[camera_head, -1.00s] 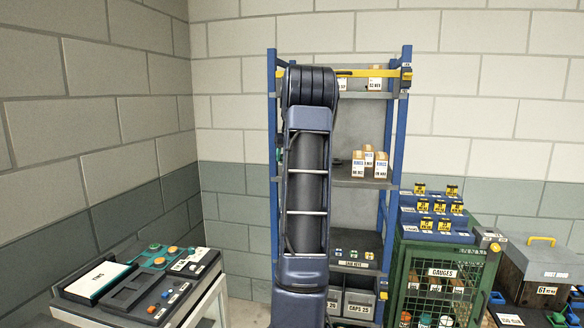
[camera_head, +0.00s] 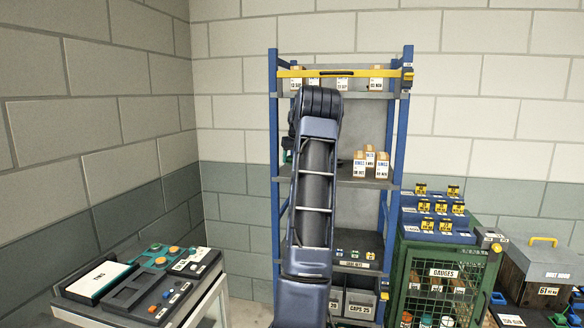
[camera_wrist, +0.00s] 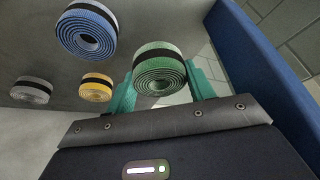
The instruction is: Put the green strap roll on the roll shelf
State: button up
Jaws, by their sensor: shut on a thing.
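The green strap roll (camera_wrist: 158,68) is between the two teal fingers of my gripper (camera_wrist: 165,84) in the wrist view, its coiled end facing the camera. My gripper is shut on it. Blue (camera_wrist: 86,30), yellow (camera_wrist: 96,88) and grey (camera_wrist: 31,90) strap rolls sit apart to its left on a grey shelf surface (camera_wrist: 150,22). I cannot tell whether the green roll touches that surface. In the head view my arm stands before the blue-framed rack (camera_head: 402,140) and hides much of its left half; the rolls cannot be made out there.
A blue rack post (camera_wrist: 262,60) stands close right of my gripper. A yellow bar (camera_head: 350,72) crosses the rack near its top. Small boxes (camera_head: 371,163) stand on the middle shelf's right. A green cage (camera_head: 440,290) stands right, a control desk (camera_head: 140,285) left.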

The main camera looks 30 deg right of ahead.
jog(key=shift+f, duration=1.9)
jog(key=shift+w+d+f, duration=0.1)
jog(key=shift+f, duration=0.05)
jog(key=shift+f, duration=0.15)
jog(key=o, duration=1)
jog(key=shift+o, duration=0.2)
jog(key=shift+v, duration=3.85)
